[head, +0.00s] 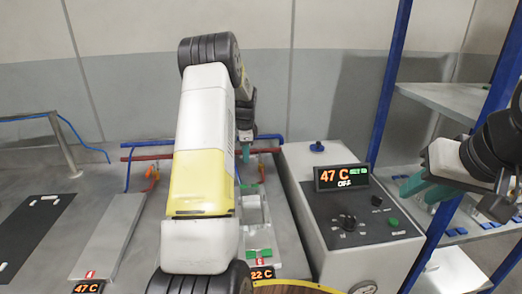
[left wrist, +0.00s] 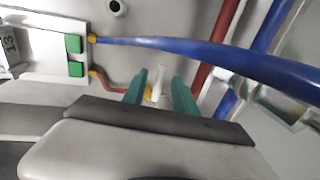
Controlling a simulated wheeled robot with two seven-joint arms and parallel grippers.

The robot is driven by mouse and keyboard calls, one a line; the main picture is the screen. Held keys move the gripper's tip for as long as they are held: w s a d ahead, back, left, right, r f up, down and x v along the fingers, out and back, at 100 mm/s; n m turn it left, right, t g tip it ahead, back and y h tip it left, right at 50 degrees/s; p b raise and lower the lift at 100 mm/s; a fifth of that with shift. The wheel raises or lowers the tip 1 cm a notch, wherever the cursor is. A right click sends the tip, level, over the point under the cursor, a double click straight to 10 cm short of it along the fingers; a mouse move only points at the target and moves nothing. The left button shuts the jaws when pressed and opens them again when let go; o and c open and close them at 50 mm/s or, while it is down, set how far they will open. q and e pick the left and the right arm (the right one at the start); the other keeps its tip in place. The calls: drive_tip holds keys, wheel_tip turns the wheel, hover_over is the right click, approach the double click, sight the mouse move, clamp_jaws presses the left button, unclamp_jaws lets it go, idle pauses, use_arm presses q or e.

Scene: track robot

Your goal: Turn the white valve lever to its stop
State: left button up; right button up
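The white valve lever (left wrist: 158,83) shows in the left wrist view, with a yellow fitting (left wrist: 148,93) at its base on a reddish pipe. My left gripper (left wrist: 160,90) has its two teal fingers on either side of the lever, with a visible gap to each. In the head view my left gripper (head: 245,138) is past my own forearm, near the blue and red pipes, and my arm hides the white lever. My right gripper (head: 408,188) is at the right, beside the control box, with its teal fingers apart and nothing between them.
A control box (head: 345,225) with a display reading 47 C stands right of my left arm. Blue-posted shelving (head: 390,85) is at the right. Two orange levers (head: 150,178) sit on pipes at the left. A thick blue hose (left wrist: 200,55) crosses above the fingers in the left wrist view.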

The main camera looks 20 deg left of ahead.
use_arm(q)
drive_tip(key=shift+c, duration=0.2)
clamp_jaws()
idle(1.2)
